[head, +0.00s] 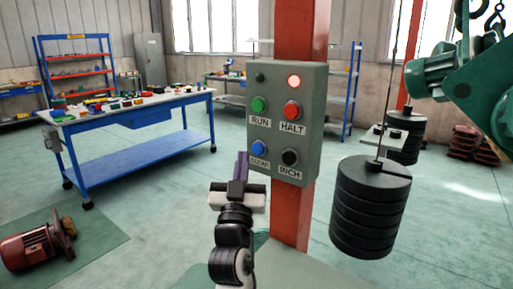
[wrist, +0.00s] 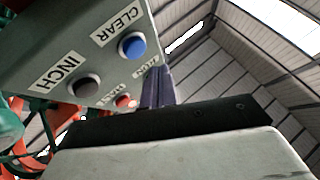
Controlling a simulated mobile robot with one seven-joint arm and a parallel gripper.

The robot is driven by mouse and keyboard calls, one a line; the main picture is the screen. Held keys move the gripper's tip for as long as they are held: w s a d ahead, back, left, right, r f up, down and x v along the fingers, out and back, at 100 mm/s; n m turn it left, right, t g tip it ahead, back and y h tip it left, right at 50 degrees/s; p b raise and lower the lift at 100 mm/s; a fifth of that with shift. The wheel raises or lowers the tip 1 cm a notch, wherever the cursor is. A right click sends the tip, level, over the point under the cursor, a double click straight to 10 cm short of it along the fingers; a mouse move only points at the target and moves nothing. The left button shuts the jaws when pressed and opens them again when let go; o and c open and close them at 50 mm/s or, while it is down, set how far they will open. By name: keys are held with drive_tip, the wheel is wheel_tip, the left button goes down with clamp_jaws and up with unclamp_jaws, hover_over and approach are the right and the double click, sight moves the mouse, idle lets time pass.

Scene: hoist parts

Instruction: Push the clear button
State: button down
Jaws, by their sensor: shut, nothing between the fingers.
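The clear button (head: 259,148) is a blue round button at the lower left of a grey control box (head: 313,133), above its CLEAR label. It also shows in the wrist view (wrist: 132,46), standing out from the panel. My gripper (head: 242,157) is shut and empty, its purple-grey fingers pointing up just left of the clear button and its label. In the wrist view the fingers (wrist: 157,82) reach past the box's edge beside the clear button, with a visible gap between them. I cannot tell how far the tips are from the panel in depth.
The box is on a red post (head: 293,225). It also carries the green RUN (head: 258,104), red HALT (head: 292,110) and black INCH (head: 290,157) buttons, a lit red lamp (head: 294,81) and a dark lamp (head: 260,77). Black weights (head: 368,215) hang at right.

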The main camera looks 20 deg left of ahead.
sight(254, 144)
drive_tip(key=shift+w+d, duration=0.3)
drive_tip(key=shift+w, duration=0.5)
drive_tip(key=shift+w, duration=0.1)
idle(1.4)
drive_tip(key=shift+w+d, duration=0.15)
drive_tip(key=shift+w, duration=0.15)
drive_tip(key=shift+w+d, duration=0.15)
drive_tip(key=shift+w, duration=0.25)
idle(0.8)
drive_tip(key=shift+s, duration=0.1)
drive_tip(key=shift+s+a+b, duration=0.3)
drive_tip(key=shift+s+b, duration=0.1)
drive_tip(key=shift+s, duration=0.3)
drive_tip(key=s, duration=0.1)
drive_tip(key=s+a, duration=0.1)
drive_tip(key=s, duration=0.1)
drive_tip(key=s+b, duration=0.1)
drive_tip(key=shift+s+a, duration=0.35)
